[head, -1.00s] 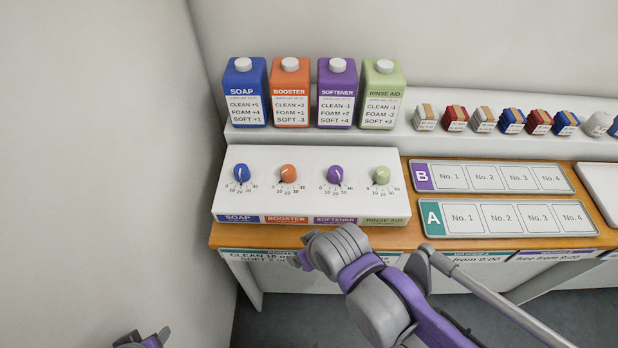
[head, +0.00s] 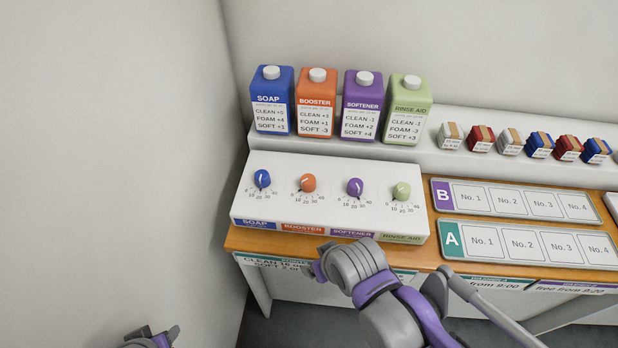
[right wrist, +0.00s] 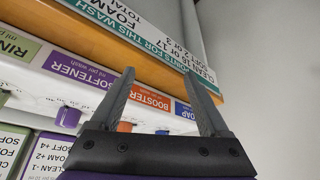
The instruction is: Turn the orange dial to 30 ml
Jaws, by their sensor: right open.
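The orange dial (head: 308,183) is on the white sloped panel (head: 245,190), second from the left, above the BOOSTER label (head: 303,228). It has a white pointer line and a numbered scale; its exact setting is too small to read. My right gripper (head: 318,270) is in front of the panel's lower edge, below the orange dial and apart from it. My left gripper (head: 158,338) is at the bottom left edge, mostly cut off.
A blue dial (head: 263,178) and a purple dial (head: 355,187) flank the orange one; a green dial (head: 402,191) is further right. Several labelled bottles stand on the shelf behind. Trays B (head: 443,196) and A (head: 452,240) lie to the right. A wall stands at left.

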